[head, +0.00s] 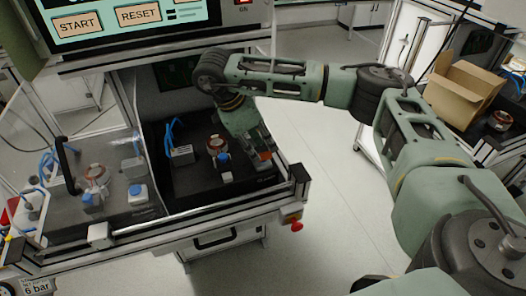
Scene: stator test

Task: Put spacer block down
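My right arm reaches in from the right and bends down into the test machine's open bay. My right gripper (262,158) is low at the bay's right side, over the dark floor plate (190,194). A small orange-brown patch shows at its tip. It is too small to tell whether this is the spacer block or part of the gripper, and the fingers are not clear. A copper-coloured stator (216,144) stands to the left of the gripper, with a blue and white piece (223,159) in front of it. My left gripper is not in view.
A grey block with blue hoses (181,154) stands left of the stator. A clear door (110,160) covers the left bay, where another stator (96,176) stands. The START/RESET screen (125,18) hangs above. An open cardboard box (462,88) is at right.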

